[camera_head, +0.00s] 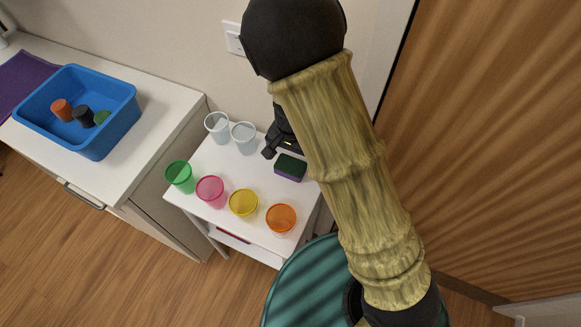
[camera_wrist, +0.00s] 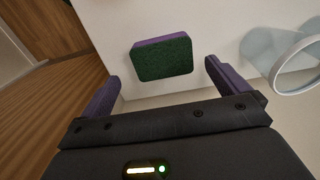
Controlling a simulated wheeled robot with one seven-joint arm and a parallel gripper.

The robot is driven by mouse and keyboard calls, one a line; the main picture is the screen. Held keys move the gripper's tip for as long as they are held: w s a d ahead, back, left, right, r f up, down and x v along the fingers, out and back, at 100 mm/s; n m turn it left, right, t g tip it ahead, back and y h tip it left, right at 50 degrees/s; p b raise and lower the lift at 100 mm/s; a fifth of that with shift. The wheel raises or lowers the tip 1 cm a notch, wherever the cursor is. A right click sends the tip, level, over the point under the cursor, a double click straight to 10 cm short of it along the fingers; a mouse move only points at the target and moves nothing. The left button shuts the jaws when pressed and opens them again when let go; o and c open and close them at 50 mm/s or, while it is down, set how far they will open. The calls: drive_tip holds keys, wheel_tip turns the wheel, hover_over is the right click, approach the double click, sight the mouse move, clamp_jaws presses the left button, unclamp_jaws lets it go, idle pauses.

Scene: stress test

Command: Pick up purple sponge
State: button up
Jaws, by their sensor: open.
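The purple sponge (camera_head: 289,172) has a dark green top and a purple side. It lies flat on the small white table (camera_head: 215,150), near its right edge. In the wrist view the sponge (camera_wrist: 162,59) sits ahead of the gap between my fingers. My gripper (camera_head: 271,151) is beside the sponge, on its wall side, and partly hidden by my arm. In the wrist view my gripper (camera_wrist: 162,78) is open and empty, with its two purple-looking fingers wide apart. The fingers do not appear to touch the sponge.
Clear cups (camera_head: 217,127) stand at the table's back, one close to my gripper (camera_wrist: 297,66). Green (camera_head: 180,176), pink (camera_head: 210,191), yellow (camera_head: 243,203) and orange (camera_head: 281,219) cups line the front. A blue bin (camera_head: 115,118) sits on the left cabinet. A wooden panel (camera_head: 480,130) stands right.

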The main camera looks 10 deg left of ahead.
sight(291, 165)
wheel_tip(291, 165, down, 5)
drive_tip(key=shift+w+a+f, duration=0.1)
drive_tip(key=shift+a+f, duration=0.05)
idle(0.4)
idle(0.4)
drive_tip(key=c, duration=1.1)
drive_tip(key=shift+o, duration=0.2)
